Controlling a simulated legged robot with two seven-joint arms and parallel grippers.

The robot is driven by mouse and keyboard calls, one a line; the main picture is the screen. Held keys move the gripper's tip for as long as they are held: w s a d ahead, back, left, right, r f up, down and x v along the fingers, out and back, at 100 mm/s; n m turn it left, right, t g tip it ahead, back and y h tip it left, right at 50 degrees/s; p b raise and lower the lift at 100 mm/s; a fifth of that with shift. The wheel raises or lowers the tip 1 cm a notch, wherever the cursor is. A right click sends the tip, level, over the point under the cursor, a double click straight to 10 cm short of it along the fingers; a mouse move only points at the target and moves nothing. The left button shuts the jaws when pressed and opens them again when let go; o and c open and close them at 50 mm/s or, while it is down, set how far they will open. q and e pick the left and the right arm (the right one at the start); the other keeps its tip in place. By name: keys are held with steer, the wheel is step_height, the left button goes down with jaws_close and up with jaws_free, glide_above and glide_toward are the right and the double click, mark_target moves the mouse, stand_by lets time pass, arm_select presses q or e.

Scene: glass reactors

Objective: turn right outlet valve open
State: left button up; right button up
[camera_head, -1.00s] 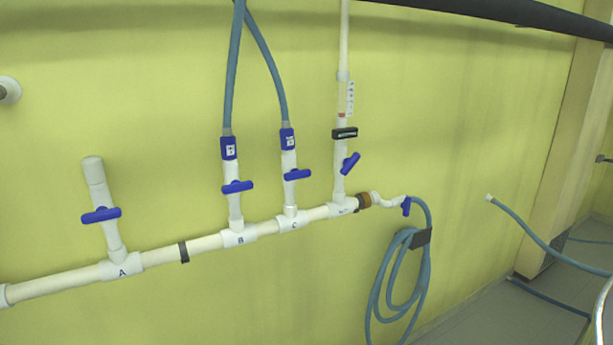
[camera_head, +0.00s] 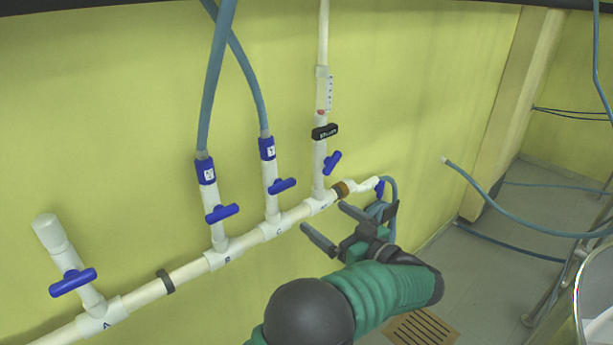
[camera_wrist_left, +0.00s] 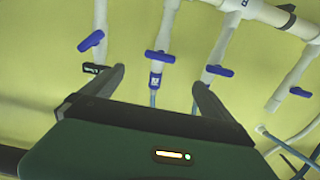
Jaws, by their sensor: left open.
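The white pipe (camera_head: 190,272) on the wall carries several blue valve handles. One handle (camera_head: 332,163) is on the rightmost riser; others are on branch C (camera_head: 282,186), branch B (camera_head: 222,213) and branch A (camera_head: 73,281). A further small blue handle (camera_head: 380,187) is at the pipe's right end, by the coiled hose. I cannot tell which is the right outlet valve. My left gripper (camera_head: 324,217) is open and empty, in front of the pipe's right part. In the left wrist view, the open jaws (camera_wrist_left: 158,78) face branch C's handle (camera_wrist_left: 160,56), apart from it.
A black fitting (camera_head: 325,131) is on the rightmost riser. Blue hoses (camera_head: 216,80) rise from branches B and C. A loose blue hose (camera_head: 500,209) hangs at the right. A floor grate (camera_head: 421,329) lies below my arm.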

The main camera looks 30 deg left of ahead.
mark_target(285, 187)
arm_select(q)
steer(key=p+x, duration=0.3)
steer(key=x, duration=0.5)
steer(key=p+x, duration=0.4)
steer(key=x, duration=0.5)
steer(key=shift+s+a+f, duration=0.1)
steer(key=shift+a, duration=0.3)
steer(key=shift+d, duration=0.7)
steer(key=shift+d+r, duration=0.25)
steer(key=shift+d, duration=0.1)
steer(key=shift+c, duration=0.5)
steer(key=shift+d, duration=0.25)
steer(key=shift+c, duration=1.1)
steer(key=shift+r, duration=0.1)
steer(key=shift+c, duration=1.3)
steer(key=shift+s+a, duration=0.25)
steer(key=shift+a, duration=0.25)
steer(key=c, duration=0.7)
steer(key=shift+c, duration=0.4)
arm_select(e)
step_height(285, 187, up, 8)
steer(key=d, duration=0.1)
steer(key=shift+s+d+f, duration=0.2)
steer(key=shift+d+f, duration=0.05)
steer(key=shift+d, duration=0.05)
